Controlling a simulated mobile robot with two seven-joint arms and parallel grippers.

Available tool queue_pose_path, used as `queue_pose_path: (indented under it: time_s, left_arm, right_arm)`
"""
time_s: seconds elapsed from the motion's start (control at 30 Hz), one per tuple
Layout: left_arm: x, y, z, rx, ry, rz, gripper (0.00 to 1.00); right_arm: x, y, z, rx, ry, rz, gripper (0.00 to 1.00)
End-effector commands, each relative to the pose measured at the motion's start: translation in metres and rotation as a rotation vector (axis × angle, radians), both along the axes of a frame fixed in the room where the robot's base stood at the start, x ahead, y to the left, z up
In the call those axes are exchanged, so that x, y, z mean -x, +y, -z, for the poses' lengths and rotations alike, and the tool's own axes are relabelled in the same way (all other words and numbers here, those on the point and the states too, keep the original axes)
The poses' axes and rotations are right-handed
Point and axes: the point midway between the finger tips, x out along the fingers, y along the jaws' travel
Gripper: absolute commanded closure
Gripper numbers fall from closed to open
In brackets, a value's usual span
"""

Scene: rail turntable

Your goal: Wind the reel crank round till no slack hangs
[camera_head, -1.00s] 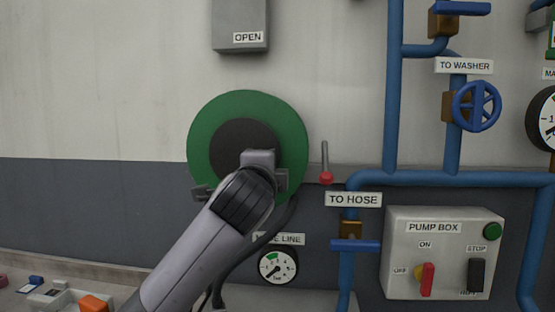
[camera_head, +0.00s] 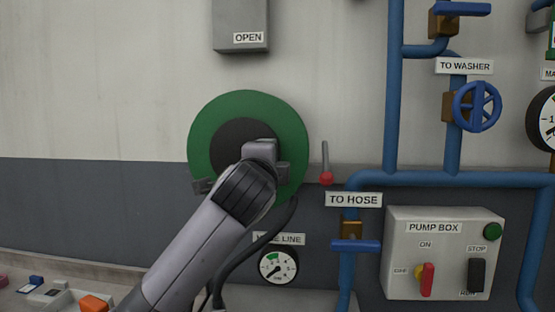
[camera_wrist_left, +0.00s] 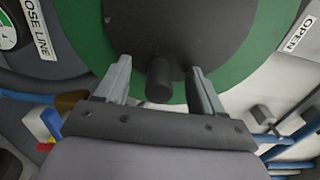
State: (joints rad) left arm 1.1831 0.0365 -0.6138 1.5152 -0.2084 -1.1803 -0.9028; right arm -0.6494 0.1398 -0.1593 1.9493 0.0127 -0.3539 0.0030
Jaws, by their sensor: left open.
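The reel is a green disc (camera_head: 205,135) with a dark hub (camera_head: 228,138) on the wall, left of the middle in the head view. My left gripper (camera_head: 243,177) is in front of its lower part and hides some of it. In the left wrist view a dark knob (camera_wrist_left: 158,82), apparently the crank handle, stands out from the hub between the two fingers of my open left gripper (camera_wrist_left: 161,88). Gaps show on both sides of it. A black hose (camera_head: 264,241) hangs in a curve below the reel. My right gripper is not in view.
A red-knobbed lever (camera_head: 326,178) is right of the reel, with blue pipes (camera_head: 393,90) and a pump box (camera_head: 437,280) beyond. A hose line gauge (camera_head: 278,266) sits below. An OPEN-labelled grey box (camera_head: 240,22) is above. Small items lie at lower left.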

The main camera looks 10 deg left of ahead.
Motion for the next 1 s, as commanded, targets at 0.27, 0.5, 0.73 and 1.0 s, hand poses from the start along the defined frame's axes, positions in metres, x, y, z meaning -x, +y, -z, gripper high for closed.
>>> queue_pose_path:
  time_s: [0.27, 0.5, 0.73, 1.0]
  left_arm:
    - [0.02, -0.001, 0.001, 0.0, 0.0, 0.003, 0.32]
    - [0.039, -0.001, 0.002, 0.0, 0.001, 0.003, 0.32]
    - [0.057, -0.001, 0.001, 0.0, 0.0, 0.002, 0.32]
    - [0.079, -0.001, 0.002, -0.001, 0.002, 0.002, 0.32]
  right_arm:
    - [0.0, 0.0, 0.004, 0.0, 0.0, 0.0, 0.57]
    - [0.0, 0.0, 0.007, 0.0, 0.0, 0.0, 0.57]
    - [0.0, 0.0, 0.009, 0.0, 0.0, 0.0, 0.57]
    - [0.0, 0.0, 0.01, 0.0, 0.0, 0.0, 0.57]
